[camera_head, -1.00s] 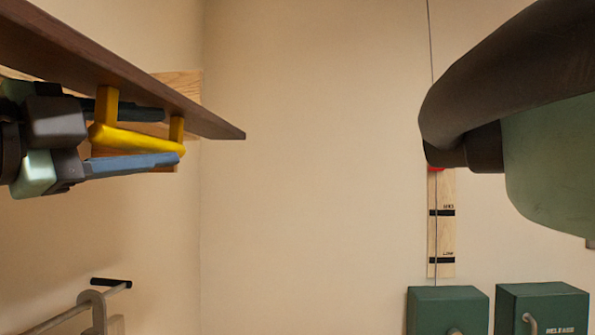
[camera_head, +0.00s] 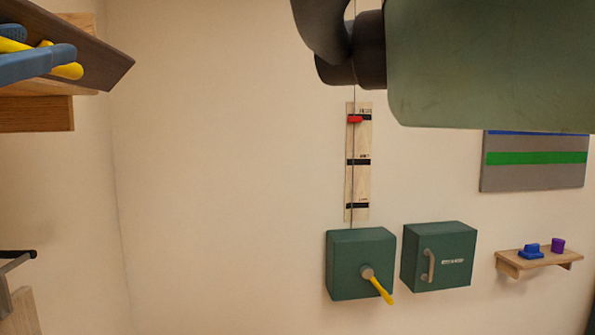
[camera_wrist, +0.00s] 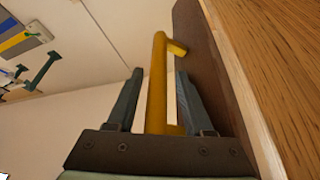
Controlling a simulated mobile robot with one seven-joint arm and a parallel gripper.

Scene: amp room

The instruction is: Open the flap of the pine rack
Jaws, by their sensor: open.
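The pine rack (camera_head: 36,113) is at the upper left of the head view, partly cut off. Its dark brown flap (camera_head: 100,62) carries a yellow bar handle (camera_head: 68,71). In the wrist view the handle (camera_wrist: 157,85) stands between the two fingers of my gripper (camera_wrist: 159,72), with room on both sides. My gripper is open. The flap (camera_wrist: 212,75) is just right of the right finger, and the rack's pine wood (camera_wrist: 280,60) lies beyond it.
A wall strip with a red marker (camera_head: 355,119) hangs above a green lever box (camera_head: 358,250) and a green box with a handle (camera_head: 440,256). A small shelf (camera_head: 540,257) holds blue and purple pieces. A striped panel (camera_head: 533,172) is above it. The wall between is clear.

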